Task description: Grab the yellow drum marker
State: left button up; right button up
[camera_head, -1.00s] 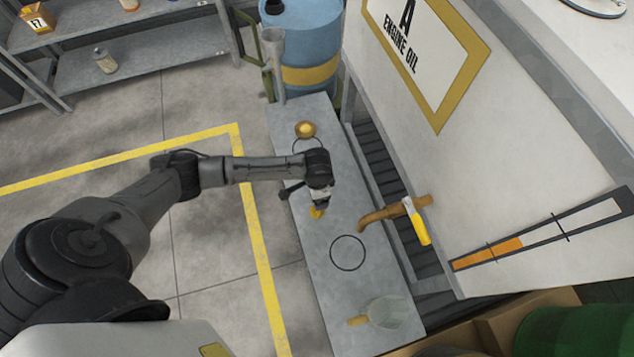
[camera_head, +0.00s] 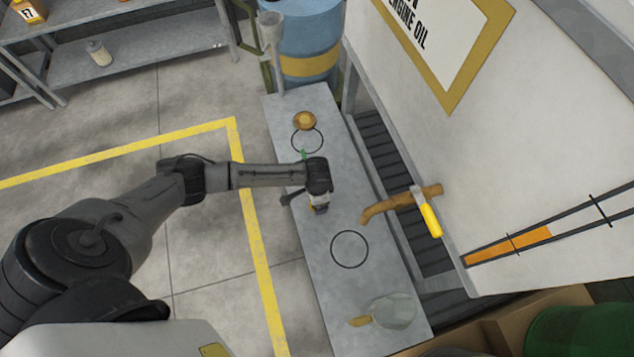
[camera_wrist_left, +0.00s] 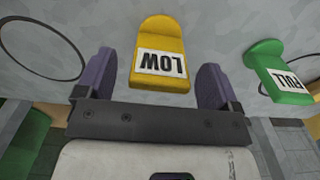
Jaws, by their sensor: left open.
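The yellow drum marker (camera_wrist_left: 161,55) shows in the left wrist view, with a rounded top and a white label reading LOW. It lies between the two purple fingers of my left gripper (camera_wrist_left: 158,82), with a gap on each side. The gripper is open. In the head view my left gripper (camera_head: 319,206) is low over the grey bench and hides most of the marker. My right gripper is in neither view.
A green marker labelled FULL (camera_wrist_left: 281,72) stands close beside the left gripper. The bench (camera_head: 368,281) also carries a brass round piece (camera_head: 304,121) and a clear scoop (camera_head: 394,311).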

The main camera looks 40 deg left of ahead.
pick_arm(q)
jog(key=shift+f, duration=0.75)
jog(key=c, duration=1)
jog(key=shift+r, duration=0.1)
